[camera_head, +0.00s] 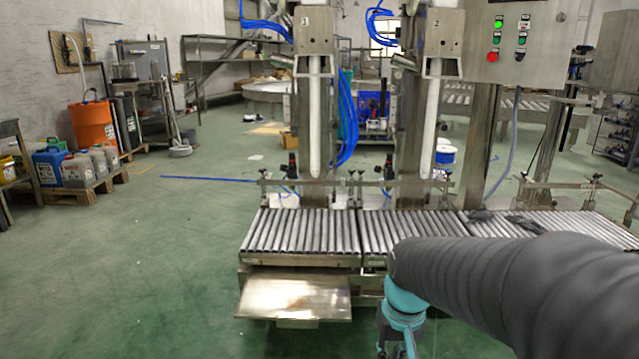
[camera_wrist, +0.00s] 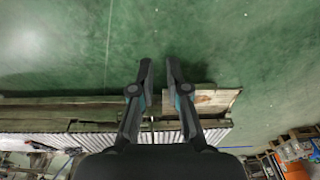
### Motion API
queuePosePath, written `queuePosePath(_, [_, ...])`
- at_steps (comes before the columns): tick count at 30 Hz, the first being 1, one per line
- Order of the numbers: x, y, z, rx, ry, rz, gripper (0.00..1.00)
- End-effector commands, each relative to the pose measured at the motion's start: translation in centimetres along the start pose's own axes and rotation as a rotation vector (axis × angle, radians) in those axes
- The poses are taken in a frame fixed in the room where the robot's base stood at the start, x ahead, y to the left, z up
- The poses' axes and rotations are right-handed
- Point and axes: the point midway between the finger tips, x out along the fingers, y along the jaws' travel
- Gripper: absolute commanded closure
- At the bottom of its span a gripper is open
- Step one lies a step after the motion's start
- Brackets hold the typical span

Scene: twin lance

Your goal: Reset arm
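My gripper (camera_wrist: 157,66) shows in the wrist view with its two dark fingers apart and nothing between them. Green floor lies beyond the fingertips. In the head view my grey-sleeved arm reaches in from the right, with its teal wrist in front of the roller conveyor (camera_head: 300,232). The gripper itself is mostly out of that frame at the bottom. In the wrist view the conveyor's rollers (camera_wrist: 65,127) lie behind and below the fingers.
A metal plate (camera_head: 293,297) juts from the conveyor's front, close left of my wrist. Two filling lances (camera_head: 315,120) (camera_head: 430,120) stand over the conveyor. A control panel (camera_head: 515,40) is at upper right. An orange drum (camera_head: 95,125) and canisters stand far left. The left floor is clear.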

Motion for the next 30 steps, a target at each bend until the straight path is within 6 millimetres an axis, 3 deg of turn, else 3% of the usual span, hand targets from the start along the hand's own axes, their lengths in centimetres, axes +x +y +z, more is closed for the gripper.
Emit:
queuePosePath(9, [-3.5, 1.6, 7.5, -0.022, 0.129, 0.033, 0.85])
queuePosePath(15, [-5.5, 2.2, 10.7, -0.012, 0.234, 0.042, 0.85])
queuePosePath(22, [-8.3, 2.4, 11.7, 0.0, 0.35, 0.045, 0.85])
queuePosePath(30, [-8.8, 2.5, 11.8, 0.007, 0.372, 0.047, 0.85])
